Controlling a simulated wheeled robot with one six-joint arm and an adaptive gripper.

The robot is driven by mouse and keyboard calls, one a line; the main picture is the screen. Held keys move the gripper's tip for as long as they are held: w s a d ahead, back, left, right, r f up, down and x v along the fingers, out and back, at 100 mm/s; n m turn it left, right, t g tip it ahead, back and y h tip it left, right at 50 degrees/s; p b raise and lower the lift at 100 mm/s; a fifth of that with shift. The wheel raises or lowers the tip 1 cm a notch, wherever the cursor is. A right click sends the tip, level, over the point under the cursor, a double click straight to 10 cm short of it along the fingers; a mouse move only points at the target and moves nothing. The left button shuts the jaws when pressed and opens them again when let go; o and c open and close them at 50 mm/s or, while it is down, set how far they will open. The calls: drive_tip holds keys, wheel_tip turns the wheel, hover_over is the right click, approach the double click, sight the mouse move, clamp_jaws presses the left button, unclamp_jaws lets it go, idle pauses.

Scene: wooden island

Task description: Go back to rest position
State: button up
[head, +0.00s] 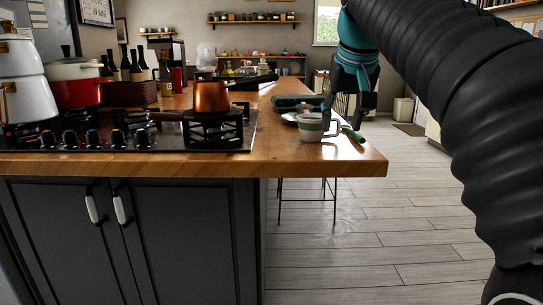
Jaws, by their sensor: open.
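My gripper (345,118) is in the head view, hanging from my arm over the right end of the wooden island (290,162). It points down, its fingers are apart, and I see nothing held between them. A white cup with a green band (310,130) stands on the island just left of the fingers. A green object (352,133) lies on the island at the right of the fingers. Whether the fingers touch the cup or the green object, I cannot tell.
A black stovetop (200,140) with a copper pot (211,97), a red pot (78,85) and white pots (20,85) fills the island's left. Bottles (135,66) stand behind. A dark green tray-like object (298,102) lies behind the cup. Floor (410,200) at right is clear.

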drive_tip(key=s+d+f, duration=0.1)
drive_tip(key=s+f, duration=1)
drive_tip(key=f, duration=0.4)
drive_tip(key=s+d+f, duration=0.1)
drive_tip(key=s+f, duration=1.1)
drive_tip(key=f, duration=0.3)
drive_tip(key=shift+d, duration=0.15)
